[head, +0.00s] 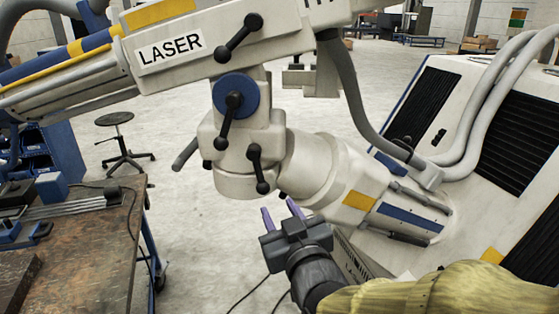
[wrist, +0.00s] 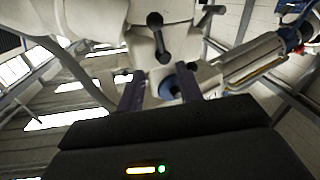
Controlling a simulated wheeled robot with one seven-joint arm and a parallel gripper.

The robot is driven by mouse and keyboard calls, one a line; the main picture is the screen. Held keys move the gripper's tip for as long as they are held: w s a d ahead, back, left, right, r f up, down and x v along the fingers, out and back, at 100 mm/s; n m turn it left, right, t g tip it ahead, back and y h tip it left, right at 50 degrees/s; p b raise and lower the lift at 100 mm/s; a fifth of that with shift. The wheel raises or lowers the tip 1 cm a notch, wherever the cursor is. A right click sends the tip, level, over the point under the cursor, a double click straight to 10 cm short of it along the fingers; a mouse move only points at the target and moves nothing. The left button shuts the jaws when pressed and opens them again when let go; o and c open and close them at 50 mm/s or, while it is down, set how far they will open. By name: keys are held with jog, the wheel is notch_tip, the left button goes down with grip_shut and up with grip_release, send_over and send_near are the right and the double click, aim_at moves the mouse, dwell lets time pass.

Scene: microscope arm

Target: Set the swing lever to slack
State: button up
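The white microscope arm (head: 285,165) carries several black double-knobbed levers. One lever (head: 238,38) is on the boom beside the LASER label, one (head: 231,118) crosses a blue disc, and one (head: 258,170) hangs steeply on the lower joint. No label shows which is the swing lever. My gripper (head: 279,209) is below and slightly right of the lower lever in the head view, its purple fingers apart and empty. In the wrist view, a black lever (wrist: 158,38) stands beyond the gap between the fingers (wrist: 159,83), apart from them; part of the blue disc (wrist: 170,88) shows between the fingers.
A worn workbench (head: 95,250) with tools stands at the left. A white cabinet (head: 440,120) with black vents and thick grey hoses (head: 490,85) fills the right. A black stool (head: 117,120) is behind. Open concrete floor lies between the bench and my arm.

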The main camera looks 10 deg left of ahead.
aim_at(260, 174)
jog(key=p+x, duration=1)
jog(key=x, duration=0.6)
jog(key=shift+d, duration=0.1)
grip_shut()
